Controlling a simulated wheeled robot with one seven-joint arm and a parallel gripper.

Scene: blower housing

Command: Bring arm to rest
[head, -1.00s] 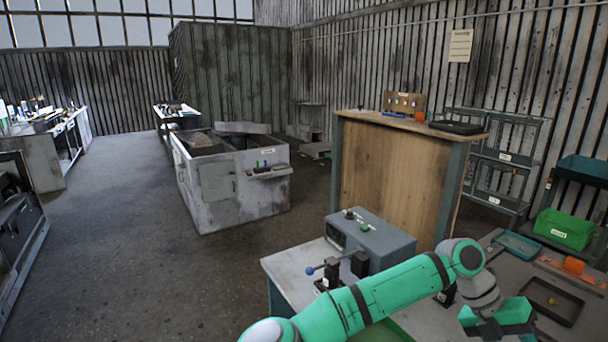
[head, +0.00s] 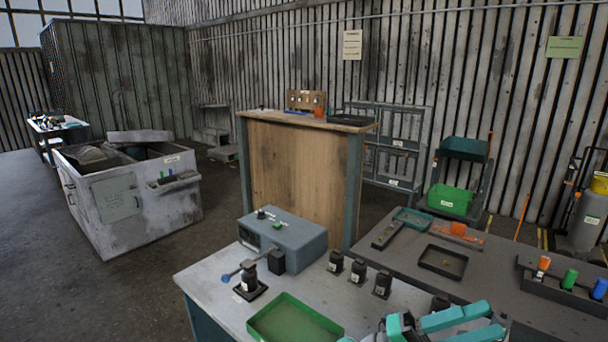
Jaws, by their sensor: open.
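My gripper (head: 488,320) is at the bottom edge of the head view, right of centre. Its two teal fingers point to the right and stand apart, with nothing seen between them. It is in front of the dark grey worktop (head: 520,283). Only a small part of my wrist shows beside it. The rest of my arm is out of the frame.
A light grey bench (head: 215,280) carries a green tray (head: 295,318), a grey control box (head: 284,240), a lever fixture (head: 249,283) and several small black parts. The dark worktop holds an empty black tray (head: 443,262) and a rack with coloured handles (head: 565,289). Open floor lies left.

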